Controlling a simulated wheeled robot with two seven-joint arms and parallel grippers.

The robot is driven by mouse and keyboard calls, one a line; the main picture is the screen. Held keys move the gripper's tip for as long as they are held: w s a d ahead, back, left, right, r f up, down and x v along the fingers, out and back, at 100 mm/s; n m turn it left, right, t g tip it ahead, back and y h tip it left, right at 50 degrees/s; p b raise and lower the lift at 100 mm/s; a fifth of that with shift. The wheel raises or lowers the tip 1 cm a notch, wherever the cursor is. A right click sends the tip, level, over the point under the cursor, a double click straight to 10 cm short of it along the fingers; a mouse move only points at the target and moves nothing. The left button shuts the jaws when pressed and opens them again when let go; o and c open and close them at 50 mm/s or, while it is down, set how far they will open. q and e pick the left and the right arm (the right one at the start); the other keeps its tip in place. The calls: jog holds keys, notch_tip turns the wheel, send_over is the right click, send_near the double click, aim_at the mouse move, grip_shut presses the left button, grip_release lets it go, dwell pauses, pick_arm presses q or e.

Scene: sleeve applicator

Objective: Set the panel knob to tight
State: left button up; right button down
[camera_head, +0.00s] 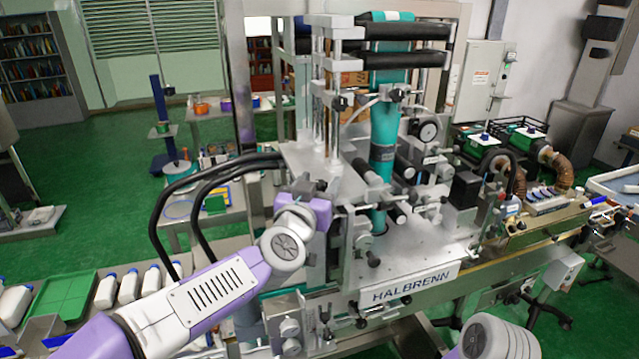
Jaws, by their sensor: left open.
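The sleeve applicator (415,270), marked HALBRENN, stands in the middle with a teal sleeve column (383,140). My left arm comes in from the lower left, and my left gripper (308,185) is at the machine's left side, small and dark against its metal parts. It is open, and I see nothing held in it. A grey panel with round knobs (290,327) is low on the machine's front left, below my left wrist. I cannot tell whether one of these is the panel knob, nor read any setting. My right gripper is out of view; part of my right arm shows at the bottom.
Rollers and a dial gauge (428,131) crowd the machine's upper right. A conveyor (530,232) runs along its right side. White bottles (107,290) and a green tray (62,298) are at the lower left. Green floor is open at the left.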

pick_arm(q)
jog(key=shift+w+d, duration=0.1)
jog(key=shift+w, duration=0.25)
